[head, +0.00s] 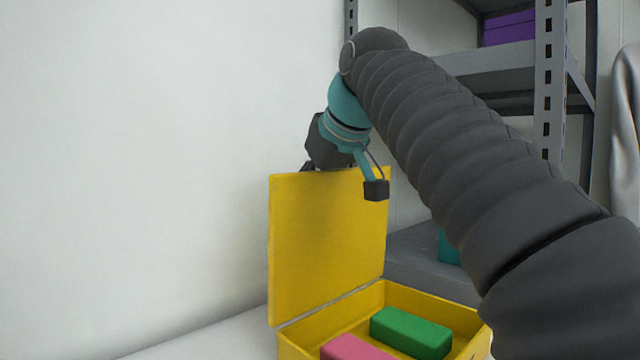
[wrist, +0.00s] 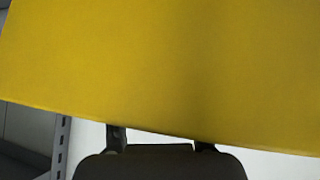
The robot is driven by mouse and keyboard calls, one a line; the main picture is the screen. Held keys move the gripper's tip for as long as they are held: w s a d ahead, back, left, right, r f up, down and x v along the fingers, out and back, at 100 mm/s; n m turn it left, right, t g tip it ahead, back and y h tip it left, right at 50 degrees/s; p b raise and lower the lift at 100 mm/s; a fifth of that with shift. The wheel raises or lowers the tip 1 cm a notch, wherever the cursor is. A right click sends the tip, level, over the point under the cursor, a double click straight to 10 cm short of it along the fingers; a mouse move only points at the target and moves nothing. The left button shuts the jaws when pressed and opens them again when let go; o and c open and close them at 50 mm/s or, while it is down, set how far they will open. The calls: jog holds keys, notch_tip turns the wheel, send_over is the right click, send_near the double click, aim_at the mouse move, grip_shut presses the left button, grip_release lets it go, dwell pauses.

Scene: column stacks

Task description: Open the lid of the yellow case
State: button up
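The yellow case (head: 462,318) stands open on a light surface at the bottom of the head view. Its yellow lid (head: 325,245) stands about upright on the hinge side. A green block (head: 410,333) and a pink block (head: 355,348) lie inside the case. My gripper (head: 313,167) is at the lid's top edge, partly hidden behind it. In the wrist view the lid (wrist: 165,65) fills the upper part. There the two fingers of my gripper (wrist: 161,144) stand apart, their tips hidden by the lid. I cannot tell whether they touch it.
A grey metal shelf rack (head: 550,85) stands at the right, with a purple box (head: 510,28) on an upper shelf. A teal object (head: 449,248) shows partly behind my arm. A plain white wall (head: 150,150) is at the left, with open room before it.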

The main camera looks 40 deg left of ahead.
jog(key=shift+f, duration=0.4)
jog(key=v, duration=0.8)
jog(key=shift+a+r, duration=0.2)
jog(key=shift+r, duration=0.05)
